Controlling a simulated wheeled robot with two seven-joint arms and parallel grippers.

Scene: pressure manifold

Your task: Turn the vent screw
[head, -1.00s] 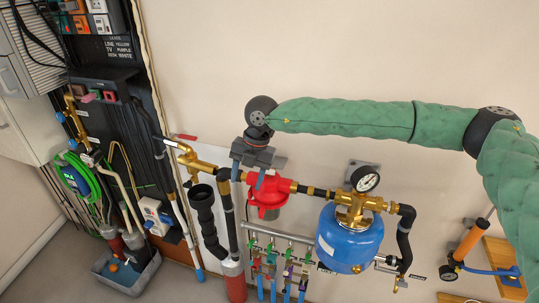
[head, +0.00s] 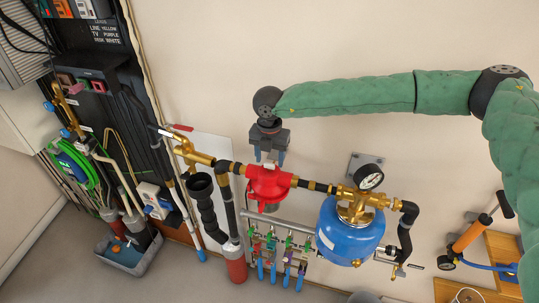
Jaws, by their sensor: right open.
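The pressure manifold is a run of brass and black pipe along the wall. It holds a red round body (head: 268,182), a blue tank (head: 348,236) and a white-faced pressure gauge (head: 369,178). My right gripper (head: 270,158) is open, with its blue fingertips pointing down just above the red body in the picture. Nothing shows between the fingers. I cannot tell whether the fingertips touch the red body. I cannot make out the vent screw for certain; it is too small or hidden. My left gripper is not in view.
Several small coloured valves (head: 288,242) hang below the red body. A brass valve with a red lever (head: 182,128) is to the left. An orange hand pump (head: 472,235) stands at right by wooden boards. The wall above the manifold is bare.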

